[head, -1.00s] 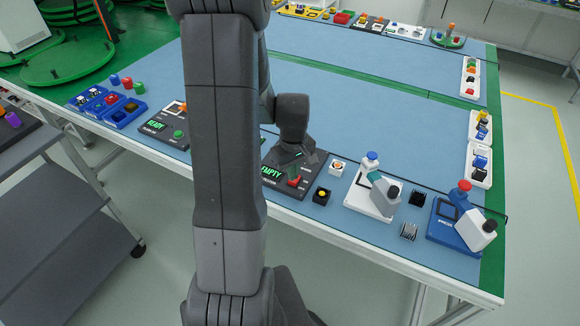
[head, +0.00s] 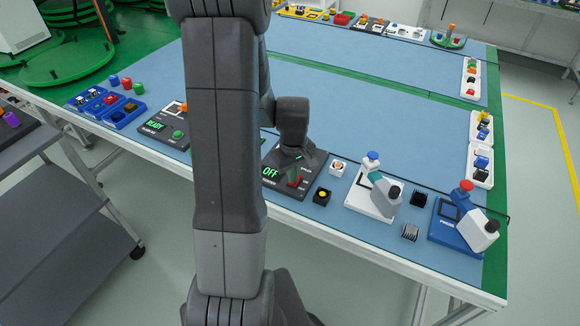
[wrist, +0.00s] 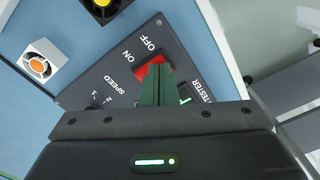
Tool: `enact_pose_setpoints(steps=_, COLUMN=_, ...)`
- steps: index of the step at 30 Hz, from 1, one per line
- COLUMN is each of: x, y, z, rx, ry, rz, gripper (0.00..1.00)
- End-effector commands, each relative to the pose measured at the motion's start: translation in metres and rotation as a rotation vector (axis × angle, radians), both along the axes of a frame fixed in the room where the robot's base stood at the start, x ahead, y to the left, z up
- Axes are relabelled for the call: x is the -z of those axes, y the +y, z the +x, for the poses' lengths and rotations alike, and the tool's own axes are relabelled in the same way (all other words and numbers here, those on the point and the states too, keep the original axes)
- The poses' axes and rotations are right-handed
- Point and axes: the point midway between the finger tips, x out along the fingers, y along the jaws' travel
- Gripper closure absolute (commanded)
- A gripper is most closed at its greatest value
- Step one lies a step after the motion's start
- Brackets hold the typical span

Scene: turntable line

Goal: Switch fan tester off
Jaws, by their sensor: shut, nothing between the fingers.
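The fan tester is a dark box (head: 318,177) on the blue table, and its display (head: 271,172) reads OFF in green. It also shows in the wrist view (wrist: 113,73), with ON, OFF and SPEED labels, a small speed knob (wrist: 95,102) and a red rocker switch (wrist: 149,70). My gripper (wrist: 158,68) is shut and empty, its fingertips over the red switch near the OFF side. I cannot tell whether they touch it. In the head view my gripper (head: 294,176) is at the tester, and my wrist hides part of the panel.
A white fan with an orange hub (head: 338,167) and a black one with a yellow hub (head: 322,196) sit right of the tester. Further right are a white device (head: 363,199) and a blue device (head: 446,234). A tester reading READY (head: 156,126) stands left. The table's middle is clear.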

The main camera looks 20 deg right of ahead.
Motion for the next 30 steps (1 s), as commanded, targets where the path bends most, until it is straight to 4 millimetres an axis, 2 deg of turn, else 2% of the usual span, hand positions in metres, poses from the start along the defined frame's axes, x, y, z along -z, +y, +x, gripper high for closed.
enact_pose_setpoints(steps=24, x=-0.064, y=0.000, z=0.000, rx=0.000, ry=0.000, rz=0.000, gripper=1.00)
enact_pose_setpoints(steps=30, x=-0.070, y=0.000, z=0.000, rx=0.000, ry=0.000, rz=0.000, gripper=1.00)
